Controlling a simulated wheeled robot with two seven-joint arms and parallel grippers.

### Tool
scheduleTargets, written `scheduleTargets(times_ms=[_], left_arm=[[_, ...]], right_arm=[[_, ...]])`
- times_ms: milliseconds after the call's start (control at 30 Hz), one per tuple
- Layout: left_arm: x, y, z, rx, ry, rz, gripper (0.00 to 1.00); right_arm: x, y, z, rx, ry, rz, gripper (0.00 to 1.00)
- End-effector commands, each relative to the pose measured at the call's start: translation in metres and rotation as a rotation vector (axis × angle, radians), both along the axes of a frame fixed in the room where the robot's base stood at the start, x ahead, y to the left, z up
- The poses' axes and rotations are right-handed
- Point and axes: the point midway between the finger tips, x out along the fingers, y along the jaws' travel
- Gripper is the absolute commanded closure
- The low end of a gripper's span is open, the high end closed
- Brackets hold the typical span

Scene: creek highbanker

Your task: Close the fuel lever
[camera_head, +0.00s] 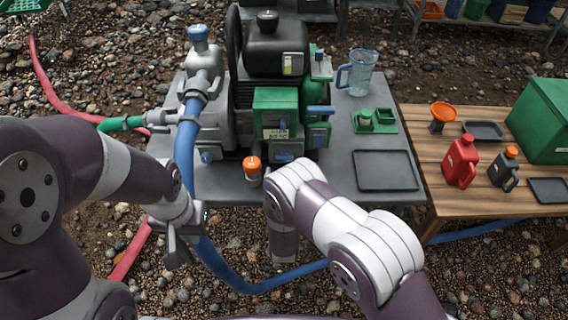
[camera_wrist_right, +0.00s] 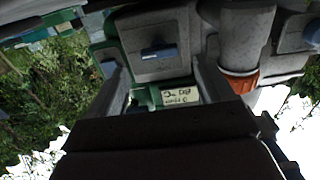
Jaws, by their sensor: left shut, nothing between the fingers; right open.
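The engine (camera_head: 275,50) stands on a grey table, with a green box (camera_head: 275,100) on its front. Several blue levers show: one sticks out at the right (camera_head: 320,110), one is low at the front (camera_head: 284,156). I cannot tell which is the fuel lever. The right wrist view shows a blue handle (camera_wrist_right: 158,52) on a box face and a pale label (camera_wrist_right: 180,95). My left gripper (camera_head: 178,250) is shut and empty, in front of the table's left part. My right gripper (camera_wrist_right: 165,88) is open, facing the engine front; my right arm hides it in the head view.
A blue hose (camera_head: 186,150) runs down beside my left gripper. A clear jug (camera_head: 358,72), a green tray (camera_head: 385,122) and a black tray (camera_head: 387,184) are to the right.

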Motion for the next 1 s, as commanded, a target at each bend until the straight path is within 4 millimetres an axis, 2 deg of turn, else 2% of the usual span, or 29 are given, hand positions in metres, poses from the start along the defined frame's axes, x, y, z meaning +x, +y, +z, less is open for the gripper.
scheduleTargets(times_ms=[100, 200, 333, 567, 733, 767, 1000], left_arm=[[0.000, 0.000, -0.004, 0.000, 0.000, 0.000, 1.00], [0.000, 0.000, -0.005, 0.000, 0.000, 0.000, 1.00], [0.000, 0.000, -0.006, 0.000, 0.000, 0.000, 1.00], [0.000, 0.000, -0.006, 0.000, 0.000, 0.000, 1.00], [0.000, 0.000, -0.006, 0.000, 0.000, 0.000, 1.00], [0.000, 0.000, -0.006, 0.000, 0.000, 0.000, 1.00], [0.000, 0.000, -0.006, 0.000, 0.000, 0.000, 1.00]], right_arm=[[0.026, -0.001, -0.001, 0.001, -0.001, -0.003, 0.19], [0.040, 0.000, -0.001, 0.001, 0.000, -0.001, 0.19], [0.049, 0.000, -0.001, -0.001, 0.002, 0.000, 0.19], [0.050, 0.000, 0.000, -0.001, 0.002, 0.000, 0.19], [0.050, 0.000, 0.000, -0.001, 0.002, 0.000, 0.71], [0.050, 0.000, 0.000, -0.001, 0.002, 0.000, 0.76], [0.050, 0.000, 0.000, -0.014, 0.002, 0.000, 0.75]])
